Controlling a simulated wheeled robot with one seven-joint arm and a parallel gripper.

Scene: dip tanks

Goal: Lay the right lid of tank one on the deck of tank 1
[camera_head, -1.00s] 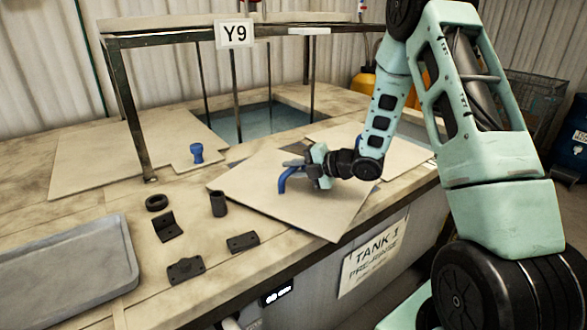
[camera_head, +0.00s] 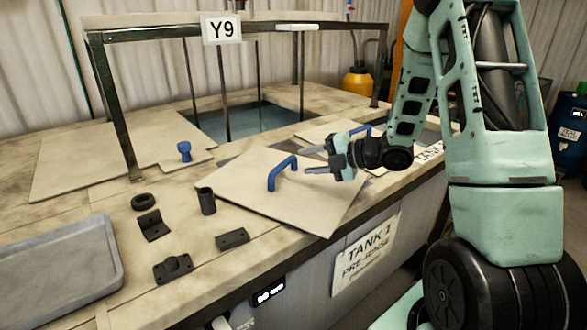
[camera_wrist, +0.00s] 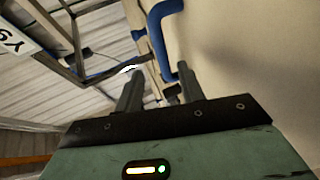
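A flat beige lid (camera_head: 250,200) with a blue arched handle (camera_head: 283,172) lies on the deck (camera_head: 270,262) of tank 1, above the "TANK 1" sign (camera_head: 366,250). It lies askew, with its front corner at the deck's front edge. My gripper (camera_head: 312,160) is just right of the handle, apart from it, with its fingers spread and empty. In the wrist view the two fingers (camera_wrist: 158,92) stand apart, with the blue handle (camera_wrist: 165,40) beyond them. Whether the lid rests fully flat is hard to tell.
Another pale lid (camera_head: 328,131) with a blue handle lies behind my gripper. A pale panel with a blue knob (camera_head: 184,150) lies at left. Small dark parts (camera_head: 152,225) and a grey tray (camera_head: 60,265) occupy the left front.

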